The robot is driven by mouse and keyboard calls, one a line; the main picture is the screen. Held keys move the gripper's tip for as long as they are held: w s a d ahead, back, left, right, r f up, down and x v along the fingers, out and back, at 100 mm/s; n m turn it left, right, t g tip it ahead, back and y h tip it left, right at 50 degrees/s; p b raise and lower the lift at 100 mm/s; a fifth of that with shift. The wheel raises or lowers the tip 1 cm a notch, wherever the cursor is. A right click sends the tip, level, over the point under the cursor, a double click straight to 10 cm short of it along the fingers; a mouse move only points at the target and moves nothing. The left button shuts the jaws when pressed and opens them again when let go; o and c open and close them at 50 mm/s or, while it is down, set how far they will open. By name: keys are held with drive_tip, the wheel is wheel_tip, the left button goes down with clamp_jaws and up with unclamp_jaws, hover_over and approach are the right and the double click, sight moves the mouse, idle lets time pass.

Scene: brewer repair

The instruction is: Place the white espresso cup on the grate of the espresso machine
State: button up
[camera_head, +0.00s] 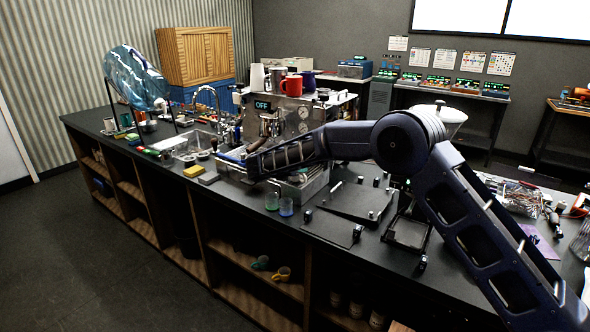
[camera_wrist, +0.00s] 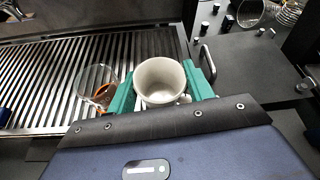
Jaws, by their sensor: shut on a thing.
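In the wrist view, my gripper (camera_wrist: 161,82) has its teal fingers on either side of the white espresso cup (camera_wrist: 160,75) and is shut on it. The cup is upright, its open mouth facing the camera and empty. It appears over the right end of the slatted metal grate (camera_wrist: 45,75); I cannot tell whether it touches. In the head view, the espresso machine (camera_head: 301,118) stands on the counter with a lit OFF display. My forearm reaches in front of its lower part, and the cup and fingers cannot be made out there.
A clear glass (camera_wrist: 95,80) with something orange by it stands on the grate, close left of my left finger. A metal handle (camera_wrist: 208,62) is right of the cup. Mugs, including a red one (camera_head: 292,86), stand on the machine. Two small glasses (camera_head: 286,207) are near the counter's front edge.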

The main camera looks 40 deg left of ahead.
drive_tip(key=shift+f, duration=0.4)
drive_tip(key=o, duration=1.2)
